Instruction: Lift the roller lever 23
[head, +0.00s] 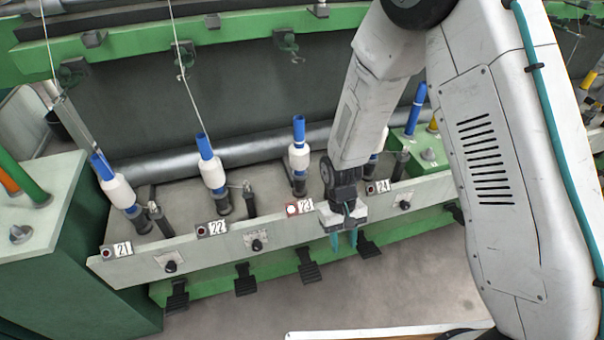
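The label plate 23 (305,206) is on the front rail, with a small red-ringed lamp at its left. Above it stands the spindle position with a white bobbin (299,158) on a blue tube. My gripper (344,242) points down in front of the rail, right of label 23 and left of label 24 (382,187). Its two teal fingertips are apart, with nothing seen between them. I cannot make out roller lever 23; my gripper and wrist cover the area right of the bobbin. Similar black levers stand beside bobbins 21 (158,218) and 22 (249,199).
Black pedals, one (309,266) below label 23, stick out under the rail. Black knobs (257,245) sit on the rail's front. A grey roller (250,148) runs behind the bobbins. Threads hang from above at left. The floor (400,285) in front is clear.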

